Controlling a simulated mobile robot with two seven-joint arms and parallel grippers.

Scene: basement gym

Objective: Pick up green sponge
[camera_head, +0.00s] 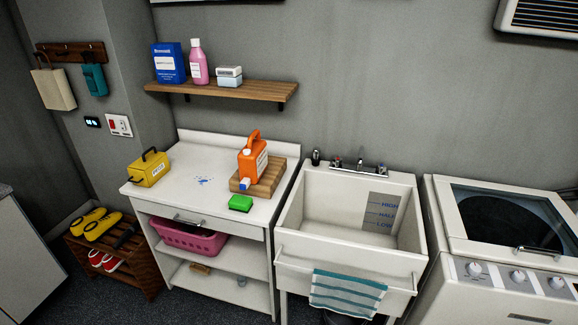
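A green sponge (241,203) lies on the white counter top (200,205), close to its front edge and right of the middle. It is just in front of a wooden board (266,181). The sponge looks unobstructed from the front. Neither of my grippers is in view.
A yellow box (149,169) stands at the counter's left end. A white utility sink (335,249) with a striped towel (346,293) stands right of the counter, then a washing machine (510,250). The counter's front middle is clear.

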